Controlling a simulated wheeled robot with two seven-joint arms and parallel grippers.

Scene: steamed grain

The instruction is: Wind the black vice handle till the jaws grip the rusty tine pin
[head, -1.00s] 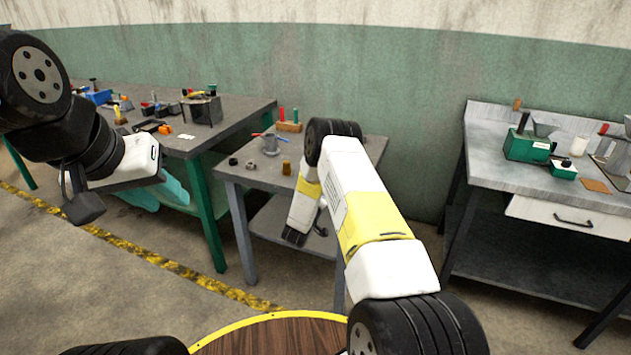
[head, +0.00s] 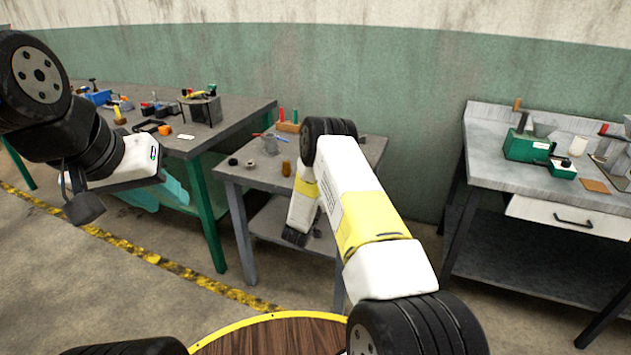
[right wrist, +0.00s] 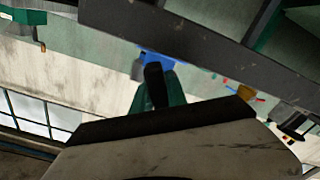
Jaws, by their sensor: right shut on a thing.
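The teal fingers of my right gripper (right wrist: 172,88) show in the right wrist view, close together with a black bar, the vice handle (right wrist: 155,85), between them. They are shut on it. In the head view my right forearm hides this gripper. My left gripper (head: 170,203) hangs at the left of the head view, in front of the green-legged bench. Its teal fingers look apart and empty.
A cluttered green-legged bench (head: 243,112) is at left. A grey bench (head: 480,170) with a green machine (head: 520,146) is at right.

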